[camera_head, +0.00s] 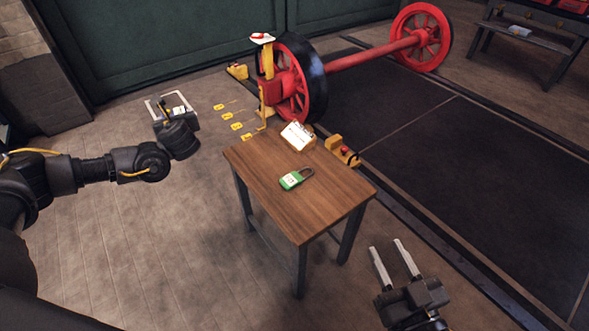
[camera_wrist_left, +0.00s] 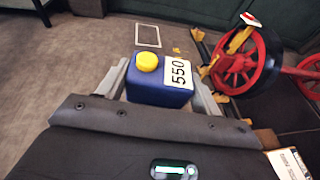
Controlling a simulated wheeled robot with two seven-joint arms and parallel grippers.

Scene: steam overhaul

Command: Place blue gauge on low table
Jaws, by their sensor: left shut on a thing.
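My left gripper (camera_head: 180,113) is shut on a blue box-shaped thing (camera_wrist_left: 150,93) with a round yellow cap and a white label reading 550. It is the only clearly blue thing in the left wrist view, and it sits between the two fingers; I see no dial on it. In the head view the arm and gripper mostly hide it. They are over the floor, left of a wooden table (camera_head: 262,170) and apart from it. My right gripper (camera_head: 386,247) is open and empty, to the right of the table's front corner.
A dark bench (camera_head: 497,33) at the back right carries a small light-blue item (camera_head: 520,31).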

